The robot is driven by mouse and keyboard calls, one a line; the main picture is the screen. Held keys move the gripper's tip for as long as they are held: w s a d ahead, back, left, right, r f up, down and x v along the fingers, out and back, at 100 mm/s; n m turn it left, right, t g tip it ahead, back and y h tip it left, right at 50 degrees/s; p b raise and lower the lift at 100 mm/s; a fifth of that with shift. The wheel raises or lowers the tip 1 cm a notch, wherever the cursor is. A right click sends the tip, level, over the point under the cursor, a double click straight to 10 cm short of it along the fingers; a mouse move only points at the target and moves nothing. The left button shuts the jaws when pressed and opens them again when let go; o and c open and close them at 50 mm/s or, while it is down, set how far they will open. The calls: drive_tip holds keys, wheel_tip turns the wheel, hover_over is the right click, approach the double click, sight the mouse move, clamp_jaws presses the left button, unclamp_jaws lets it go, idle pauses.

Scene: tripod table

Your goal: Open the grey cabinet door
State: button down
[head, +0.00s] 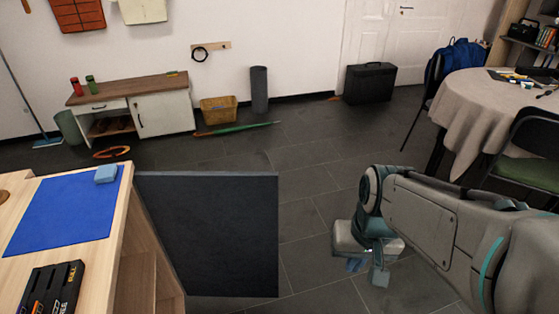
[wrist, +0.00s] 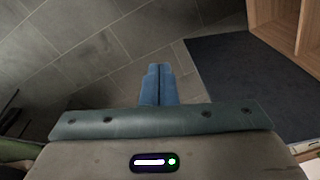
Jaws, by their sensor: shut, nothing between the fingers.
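The grey cabinet door (head: 205,232) is a dark, flat panel at the lower centre-left in the head view. It stands swung well out from the pale wooden cabinet (head: 103,270), whose open side shows behind it. In the wrist view the door (wrist: 245,85) lies at the right, with the cabinet's wooden interior (wrist: 285,30) beyond it at the upper right. My gripper (head: 366,270) is to the right of the door, apart from it, over the tiled floor. In the wrist view my gripper's blue fingers (wrist: 158,72) are together and empty. The door's handle is not visible.
On the cabinet top lie a blue mat (head: 62,212), a light-blue block (head: 106,174) and a black case (head: 50,288). A round table (head: 490,100) with chairs stands at the right. A low bench (head: 128,90) is by the back wall.

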drive_tip(key=a+f+m+g+y+p, duration=0.3)
drive_tip(key=a+m+g+y, duration=0.25)
drive_tip(key=a+m, duration=0.2)
drive_tip(key=n+t+y+p, duration=0.75)
drive_tip(key=n+t, duration=1.05)
drive_tip(key=n, duration=1.7)
approach(271, 201)
drive_tip(key=shift+g+h, duration=0.25)
drive_tip(key=shift+h, duration=0.25)
drive_tip(key=w+a, duration=0.2)
drive_tip(key=a, duration=0.1)
drive_tip(key=a+r, duration=0.1)
drive_tip(key=shift+w+a, duration=0.2)
drive_tip(key=shift+w, duration=0.2)
drive_tip(key=shift+w+p, duration=0.3)
drive_tip(key=shift+w, duration=0.3)
drive_tip(key=shift+w, duration=0.1)
